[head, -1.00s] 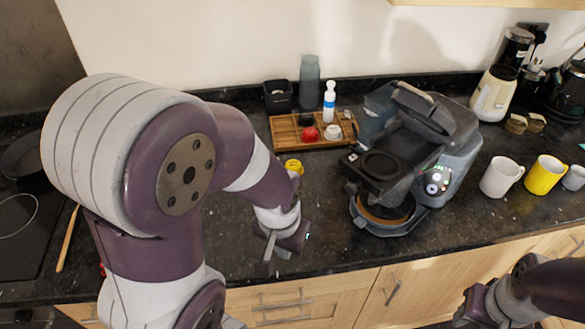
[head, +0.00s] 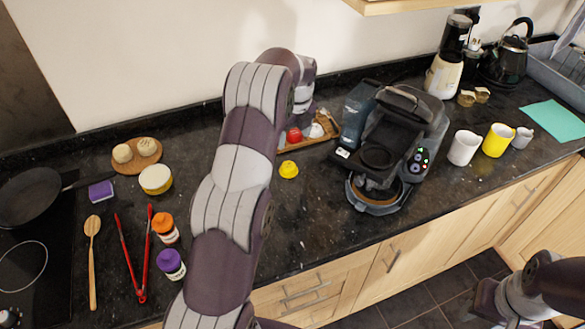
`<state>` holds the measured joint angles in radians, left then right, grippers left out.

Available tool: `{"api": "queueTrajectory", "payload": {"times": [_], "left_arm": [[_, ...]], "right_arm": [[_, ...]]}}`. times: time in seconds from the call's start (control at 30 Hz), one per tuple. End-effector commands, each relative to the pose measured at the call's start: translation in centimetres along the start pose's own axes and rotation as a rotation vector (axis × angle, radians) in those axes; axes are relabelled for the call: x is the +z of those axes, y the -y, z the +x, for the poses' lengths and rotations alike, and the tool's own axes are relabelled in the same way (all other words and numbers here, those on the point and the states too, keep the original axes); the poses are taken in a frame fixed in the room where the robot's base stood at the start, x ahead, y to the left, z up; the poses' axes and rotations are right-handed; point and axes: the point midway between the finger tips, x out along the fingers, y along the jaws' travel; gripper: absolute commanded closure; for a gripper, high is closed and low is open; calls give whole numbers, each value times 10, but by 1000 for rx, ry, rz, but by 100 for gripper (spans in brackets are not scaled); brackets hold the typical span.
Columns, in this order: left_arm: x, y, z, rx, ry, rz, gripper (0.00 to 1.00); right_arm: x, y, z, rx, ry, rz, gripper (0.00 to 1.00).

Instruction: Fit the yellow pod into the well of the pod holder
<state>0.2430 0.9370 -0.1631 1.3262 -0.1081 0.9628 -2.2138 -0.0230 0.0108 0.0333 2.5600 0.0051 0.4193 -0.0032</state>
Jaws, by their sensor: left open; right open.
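The yellow pod (head: 288,169) sits on the dark worktop, left of the coffee machine (head: 428,118). The machine's lid is raised, and the pod holder (head: 376,158) with its dark round well shows at the front. I see no pod in the well. My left arm reaches up past the pod to the back. My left gripper (head: 308,113) is open above the wooden tray (head: 322,141), behind and above the yellow pod; its fingers are mostly hidden. My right gripper (head: 478,305) is open and empty, low at the right, in front of the cabinets.
A red pod (head: 294,134) and a white pod (head: 316,130) are on the tray. White (head: 463,148) and yellow (head: 497,140) mugs stand right of the machine. Red tongs (head: 138,255) and two jars lie or stand at left. Worktop in front of the yellow pod is clear.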

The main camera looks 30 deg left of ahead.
Motion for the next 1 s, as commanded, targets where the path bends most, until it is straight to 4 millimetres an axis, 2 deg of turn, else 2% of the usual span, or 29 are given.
{"api": "queueTrajectory", "payload": {"times": [0.17, 0.2, 0.33, 0.47, 0.6, 0.73, 0.97, 1.0], "left_arm": [[-2, -1, 41, 1, -1, 56, 23], [0, -1, 37, 3, -3, 55, 23], [0, -1, 62, 2, -2, 54, 23], [0, -2, 76, 2, -2, 53, 23], [0, -6, 99, 3, -3, 53, 23], [0, -6, 121, 0, -1, 52, 23], [0, -5, 127, -2, 1, 52, 23], [0, -5, 127, -2, 1, 52, 29]], "right_arm": [[4, 0, 36, 0, 0, 0, 57], [3, 0, 19, 0, 2, 0, 57], [1, 0, 12, 0, -1, 0, 57], [1, 0, 7, 0, 0, 0, 57], [-1, 0, -9, 0, 0, 0, 57], [-2, 0, -12, 0, 0, 0, 57], [-1, 0, -10, 0, 0, 0, 57], [-1, 0, -10, 0, 0, 0, 57]]}}
